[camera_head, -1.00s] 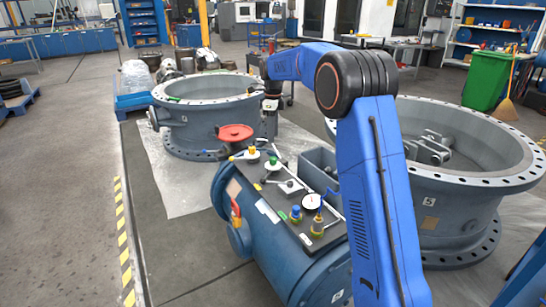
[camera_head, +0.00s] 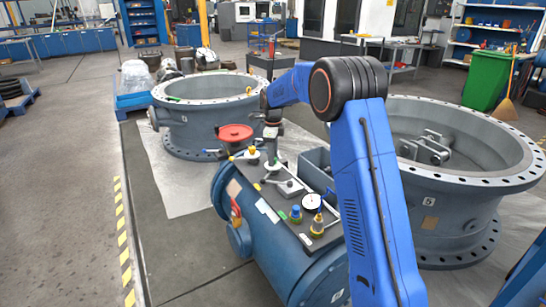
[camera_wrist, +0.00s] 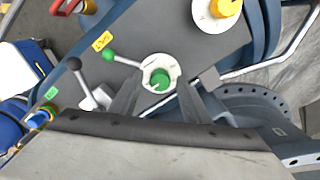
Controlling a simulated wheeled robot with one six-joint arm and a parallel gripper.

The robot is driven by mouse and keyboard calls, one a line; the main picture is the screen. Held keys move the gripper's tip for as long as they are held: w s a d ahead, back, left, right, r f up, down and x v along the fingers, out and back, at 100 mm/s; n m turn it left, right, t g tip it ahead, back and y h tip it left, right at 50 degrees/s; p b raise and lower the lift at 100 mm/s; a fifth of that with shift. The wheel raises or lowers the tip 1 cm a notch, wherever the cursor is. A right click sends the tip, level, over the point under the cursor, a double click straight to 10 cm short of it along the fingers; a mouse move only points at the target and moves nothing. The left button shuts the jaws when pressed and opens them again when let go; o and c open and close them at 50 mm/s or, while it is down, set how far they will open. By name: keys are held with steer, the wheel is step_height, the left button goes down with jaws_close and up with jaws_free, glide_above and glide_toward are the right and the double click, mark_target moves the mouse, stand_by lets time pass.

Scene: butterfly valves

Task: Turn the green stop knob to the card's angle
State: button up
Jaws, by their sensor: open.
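The green stop knob (camera_wrist: 160,79) stands on a white round dial in the wrist view. A thin lever with a green ball (camera_wrist: 107,55) points to the upper left from it. My gripper (camera_wrist: 159,98) is open and empty, with one finger on each side of the knob's near side. I cannot tell whether the fingers touch it. In the head view my gripper (camera_head: 272,158) hangs low over the panel and mostly hides the green knob. A yellow card (camera_wrist: 102,41) lies beside the lever; its marks are too small to read.
A yellow knob (camera_wrist: 225,8) on a white dial, a dark-ball lever (camera_wrist: 75,63) and a green tag (camera_wrist: 51,93) are close by. A silver pipe (camera_wrist: 265,63) runs at the right.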

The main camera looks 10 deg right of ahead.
steer(key=c, duration=1)
steer(key=shift+c, duration=0.2)
